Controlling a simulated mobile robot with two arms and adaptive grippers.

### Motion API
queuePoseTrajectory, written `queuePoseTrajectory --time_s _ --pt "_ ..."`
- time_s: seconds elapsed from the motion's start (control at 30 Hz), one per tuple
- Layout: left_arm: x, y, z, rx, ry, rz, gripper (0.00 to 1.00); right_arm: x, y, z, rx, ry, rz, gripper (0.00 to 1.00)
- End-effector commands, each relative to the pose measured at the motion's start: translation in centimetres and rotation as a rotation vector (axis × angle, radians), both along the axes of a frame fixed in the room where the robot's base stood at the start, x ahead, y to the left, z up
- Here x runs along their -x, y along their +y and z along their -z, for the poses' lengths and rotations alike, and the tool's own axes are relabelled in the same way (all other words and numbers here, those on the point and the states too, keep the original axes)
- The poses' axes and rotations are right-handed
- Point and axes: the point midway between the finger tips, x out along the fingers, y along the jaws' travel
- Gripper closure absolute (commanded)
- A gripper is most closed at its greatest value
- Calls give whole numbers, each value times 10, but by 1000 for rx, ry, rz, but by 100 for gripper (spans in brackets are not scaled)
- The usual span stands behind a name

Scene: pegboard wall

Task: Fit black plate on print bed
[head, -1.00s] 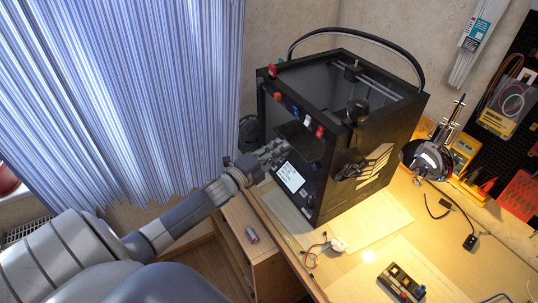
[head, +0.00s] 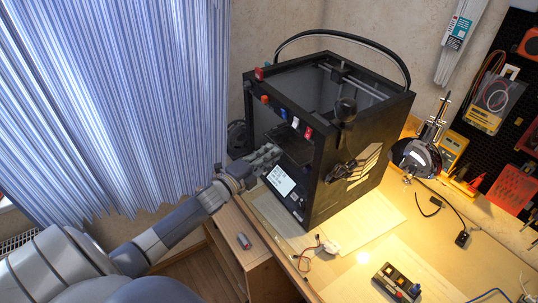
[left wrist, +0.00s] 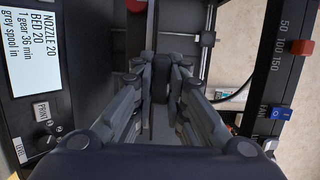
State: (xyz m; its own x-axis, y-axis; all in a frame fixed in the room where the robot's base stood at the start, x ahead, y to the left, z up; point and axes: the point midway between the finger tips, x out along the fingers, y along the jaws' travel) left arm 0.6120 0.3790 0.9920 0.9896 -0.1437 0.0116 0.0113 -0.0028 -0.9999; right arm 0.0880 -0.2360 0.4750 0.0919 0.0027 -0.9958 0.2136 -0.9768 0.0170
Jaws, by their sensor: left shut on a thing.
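The black 3D printer (head: 345,150) stands on the bench with its front opening facing my left arm. My left gripper (head: 274,153) is at this opening, just above the lit screen (head: 281,180). It is shut on the black plate (head: 296,149), which shows as a dark flat shape inside the opening. In the left wrist view, my fingers (left wrist: 160,82) close on a dark piece (left wrist: 160,86) between their tips. The print bed cannot be told apart from the dark plate, so I cannot tell whether they touch. My right gripper is not in view.
Coloured switches (head: 283,114) line the printer's upper front edge. A lamp (head: 416,157) stands at its right. A small control box (head: 397,282) and loose wires lie on the bench. A striped curtain (head: 110,100) hangs at the left.

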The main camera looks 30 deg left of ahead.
Motion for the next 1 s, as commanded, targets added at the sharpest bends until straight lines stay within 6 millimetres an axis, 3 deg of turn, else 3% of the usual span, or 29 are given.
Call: queuePoseTrajectory --time_s 0.2,0.23,0.33,0.97,1.0 --pt "0 1 -1 0 -2 1 100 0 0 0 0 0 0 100" --pt "0 1 -1 -1 -2 1 85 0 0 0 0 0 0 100" --pt "0 0 -1 -1 -2 1 64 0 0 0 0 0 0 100" --pt "1 0 0 -1 1 0 64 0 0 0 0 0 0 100" --pt "1 0 0 -1 1 0 59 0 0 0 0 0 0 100"
